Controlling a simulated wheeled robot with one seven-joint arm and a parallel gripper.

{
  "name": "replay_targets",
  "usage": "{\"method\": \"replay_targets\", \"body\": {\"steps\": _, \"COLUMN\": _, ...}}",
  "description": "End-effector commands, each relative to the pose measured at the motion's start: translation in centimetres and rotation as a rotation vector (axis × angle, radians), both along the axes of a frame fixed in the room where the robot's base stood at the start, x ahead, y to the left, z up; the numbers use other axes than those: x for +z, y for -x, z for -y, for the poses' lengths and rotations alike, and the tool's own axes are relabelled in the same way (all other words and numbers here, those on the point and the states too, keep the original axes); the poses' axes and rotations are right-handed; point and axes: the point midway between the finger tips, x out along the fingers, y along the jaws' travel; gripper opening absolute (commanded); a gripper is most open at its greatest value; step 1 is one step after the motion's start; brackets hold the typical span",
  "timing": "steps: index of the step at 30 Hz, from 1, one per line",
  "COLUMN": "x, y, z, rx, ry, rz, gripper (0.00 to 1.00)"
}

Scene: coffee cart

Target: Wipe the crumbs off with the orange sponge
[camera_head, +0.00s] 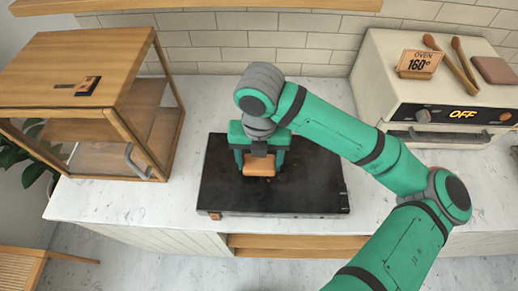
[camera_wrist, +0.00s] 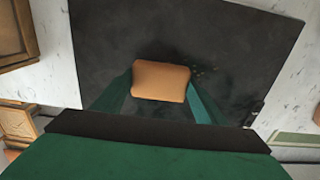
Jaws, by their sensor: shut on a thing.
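The orange sponge (camera_head: 259,166) is held between the fingers of my gripper (camera_head: 260,168), over the middle of a dark flat board (camera_head: 222,190) on the counter. In the wrist view, the sponge (camera_wrist: 160,81) sits between the two green fingertips of my gripper (camera_wrist: 160,92). I cannot tell whether the sponge touches the board. My gripper hides part of the board.
A wooden case with clear panels (camera_head: 95,105) stands left of the board. A cream oven (camera_head: 390,80) reading OFF stands at the right, with a 160° sign (camera_head: 418,63) and wooden utensils on top. The white marble counter (camera_head: 185,215) is bare around the board.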

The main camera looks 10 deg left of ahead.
Motion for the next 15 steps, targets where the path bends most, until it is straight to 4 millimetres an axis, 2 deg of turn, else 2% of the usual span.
{"method": "replay_targets", "body": {"steps": 15, "x": 4.7, "y": 0.0, "z": -0.7, "rx": 0.015, "ry": 0.001, "rz": 0.002, "gripper": 0.44}}
